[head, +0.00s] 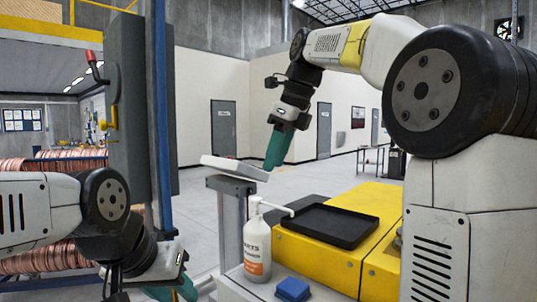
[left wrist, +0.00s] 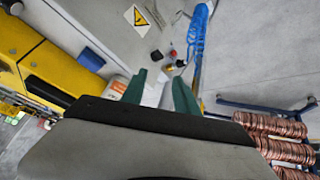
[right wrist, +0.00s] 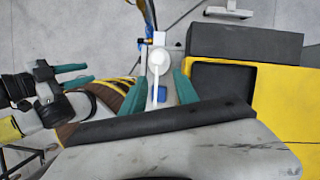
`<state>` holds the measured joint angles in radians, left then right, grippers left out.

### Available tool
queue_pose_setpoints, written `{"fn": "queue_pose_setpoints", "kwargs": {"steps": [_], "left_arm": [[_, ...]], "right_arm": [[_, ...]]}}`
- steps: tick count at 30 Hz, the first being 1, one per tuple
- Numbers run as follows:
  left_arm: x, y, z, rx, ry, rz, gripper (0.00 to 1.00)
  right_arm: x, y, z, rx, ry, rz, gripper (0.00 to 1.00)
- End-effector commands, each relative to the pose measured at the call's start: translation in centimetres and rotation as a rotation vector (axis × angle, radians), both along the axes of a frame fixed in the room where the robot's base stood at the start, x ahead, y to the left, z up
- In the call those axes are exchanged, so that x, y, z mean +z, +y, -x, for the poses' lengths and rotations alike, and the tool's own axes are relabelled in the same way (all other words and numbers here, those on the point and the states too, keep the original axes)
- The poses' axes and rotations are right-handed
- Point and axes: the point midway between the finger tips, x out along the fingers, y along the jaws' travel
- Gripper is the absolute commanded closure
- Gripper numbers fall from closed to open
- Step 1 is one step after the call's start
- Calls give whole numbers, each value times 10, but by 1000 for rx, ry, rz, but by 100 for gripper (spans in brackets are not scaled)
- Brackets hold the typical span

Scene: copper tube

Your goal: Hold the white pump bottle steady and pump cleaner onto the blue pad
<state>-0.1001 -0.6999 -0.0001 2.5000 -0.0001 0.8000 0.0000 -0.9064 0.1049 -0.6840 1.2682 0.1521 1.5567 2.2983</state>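The white pump bottle (head: 257,250) stands upright on the grey surface, its nozzle pointing right towards the black tray. The blue pad (head: 292,289) lies in front of it. In the right wrist view the pump head (right wrist: 159,62) is seen from above, with the pad (right wrist: 157,93) near the nozzle. My left gripper (head: 175,292) is low, left of the bottle and apart from it; its fingers are spread in the left wrist view (left wrist: 160,92). My right gripper (head: 270,164) is above the bottle, pointing down, not touching it; its fingers are spread in the right wrist view (right wrist: 158,90).
A black tray (head: 325,227) sits on a yellow block (head: 318,262) right of the bottle. A grey post with a light top (head: 235,168) stands behind the bottle. A tall grey cabinet and blue post (head: 160,110) rise at left, near copper coils (head: 45,262).

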Motion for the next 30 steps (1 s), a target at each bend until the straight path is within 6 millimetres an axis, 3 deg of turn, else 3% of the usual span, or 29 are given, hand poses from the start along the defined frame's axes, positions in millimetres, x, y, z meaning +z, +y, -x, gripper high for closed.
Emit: {"fn": "queue_pose_setpoints", "kwargs": {"steps": [1,10,14,20,24,30], "left_arm": [[0,0,0,0,0,0,62],[-4,-5,-2,30,34,51,5],[-13,-24,-8,144,147,226,5],[-24,-67,-35,492,455,662,5],[-27,-87,-70,786,680,964,5],[-30,-94,-125,1172,952,1333,5]], "right_arm": [[4,6,-1,-31,8,1,64],[9,11,-2,-89,26,-3,64],[8,11,-2,-88,26,-3,64],[8,11,-2,-87,26,-2,64],[8,11,-2,-87,26,-2,64],[8,11,-2,-87,26,-2,64]]}}
